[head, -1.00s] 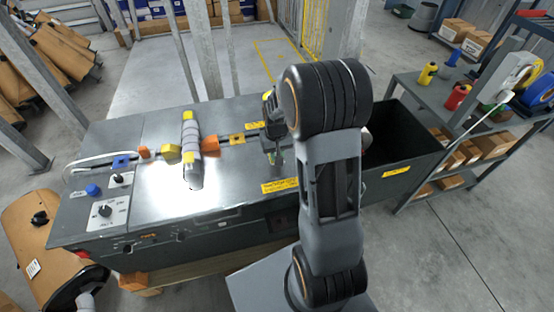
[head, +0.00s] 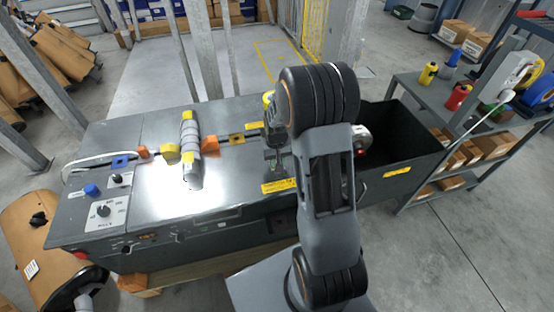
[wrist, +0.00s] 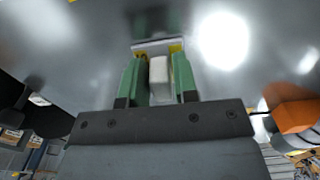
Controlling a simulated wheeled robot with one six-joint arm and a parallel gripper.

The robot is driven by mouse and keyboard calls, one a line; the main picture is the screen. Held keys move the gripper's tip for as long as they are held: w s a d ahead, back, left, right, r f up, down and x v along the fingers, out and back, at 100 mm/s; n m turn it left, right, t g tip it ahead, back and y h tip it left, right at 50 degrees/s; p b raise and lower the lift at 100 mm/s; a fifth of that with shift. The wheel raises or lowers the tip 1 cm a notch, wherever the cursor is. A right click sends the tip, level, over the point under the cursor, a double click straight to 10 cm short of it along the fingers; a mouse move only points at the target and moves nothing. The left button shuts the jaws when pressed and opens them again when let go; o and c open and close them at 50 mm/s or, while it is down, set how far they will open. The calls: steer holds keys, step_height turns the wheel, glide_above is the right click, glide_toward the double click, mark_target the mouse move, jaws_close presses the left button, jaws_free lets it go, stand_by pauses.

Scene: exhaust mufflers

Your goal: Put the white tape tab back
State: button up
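My gripper (wrist: 159,72) has green fingers with yellow tips and shows at the middle of the wrist view. A white block, which looks like the white tape tab (wrist: 159,80), sits between the fingers with little or no gap at its sides. A pale strip (wrist: 158,44) lies across the fingertips; I cannot tell whether it is part of the tab. In the head view my gripper (head: 273,157) points down over the grey bench top (head: 240,180), partly behind my arm. The tab cannot be made out there.
A pale cylinder with yellow ends (head: 190,147) lies on the bench, with an orange block (head: 210,144) and a yellow block (head: 170,152) beside it. A dark open bin (head: 396,125) is at the bench's right. A shelf (head: 420,88) holding bottles stands farther right.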

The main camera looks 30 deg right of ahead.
steer(key=shift+o, duration=1.3)
steer(key=shift+r, duration=0.15)
step_height(320, 180, up, 11)
steer(key=p, duration=0.2)
steer(key=s+a+r+n+t, duration=0.1)
steer(key=s+a+r, duration=0.2)
steer(key=s, duration=0.4)
steer(key=s+a+r+n+t, duration=0.1)
steer(key=s+a+r+t, duration=0.1)
steer(key=s+a+r, duration=0.2)
steer(key=s+a, duration=0.2)
steer(key=s, duration=0.2)
steer(key=shift+r, duration=0.25)
steer(key=shift+s+r, duration=0.1)
